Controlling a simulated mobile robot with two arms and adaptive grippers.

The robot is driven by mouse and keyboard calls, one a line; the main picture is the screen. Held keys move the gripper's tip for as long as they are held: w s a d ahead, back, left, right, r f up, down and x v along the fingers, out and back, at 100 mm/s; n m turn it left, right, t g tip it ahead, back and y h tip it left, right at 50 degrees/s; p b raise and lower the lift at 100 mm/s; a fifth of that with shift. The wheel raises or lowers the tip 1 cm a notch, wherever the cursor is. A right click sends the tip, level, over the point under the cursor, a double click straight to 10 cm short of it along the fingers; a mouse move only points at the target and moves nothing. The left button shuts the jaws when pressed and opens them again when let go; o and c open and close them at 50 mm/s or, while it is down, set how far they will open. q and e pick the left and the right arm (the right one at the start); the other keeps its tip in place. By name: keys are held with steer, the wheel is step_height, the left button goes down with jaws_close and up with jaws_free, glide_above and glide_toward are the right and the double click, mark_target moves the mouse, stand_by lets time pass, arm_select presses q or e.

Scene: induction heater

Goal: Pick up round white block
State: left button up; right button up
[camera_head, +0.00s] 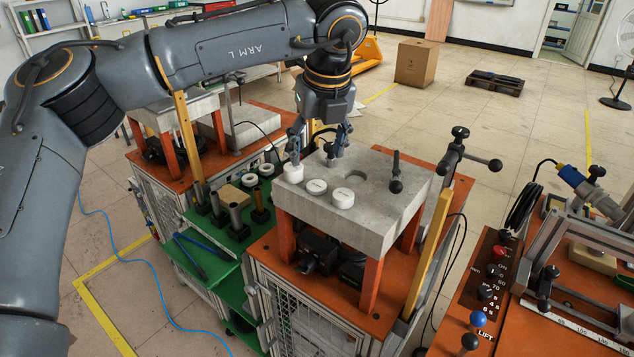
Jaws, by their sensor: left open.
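Three round white blocks sit on the grey stone slab (395,222) near its left front edge. The leftmost white block (293,174) looks taller, the middle white block (316,187) is flat, and the right white block (343,198) stands close to it. My left gripper (313,158) points down over the slab, open and empty. One finger is right above or at the top of the leftmost block; I cannot tell whether they touch. The other finger hangs behind the blocks, to the right. My right gripper is out of view.
The slab has a round hole (355,176) and a black upright handle (396,172). A green shelf (232,238) at the left holds white rings (249,180) and dark cylinders. A black clamp handle (455,150) stands behind the slab's right side. A control panel (487,282) is at right.

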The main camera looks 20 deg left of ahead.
mark_target(316, 185)
arm_select(q)
steer(key=x, duration=0.2)
steer(key=shift+w+f, duration=0.1)
steer(key=shift+f, duration=0.3)
steer(key=shift+f+p, duration=0.2)
steer(key=shift+p, duration=0.3)
steer(key=p+x, duration=0.2)
steer(key=x, duration=0.3)
steer(key=shift+w+d, duration=0.1)
steer(key=shift+d, duration=0.1)
steer(key=shift+r, duration=0.1)
steer(key=c, duration=1.2)
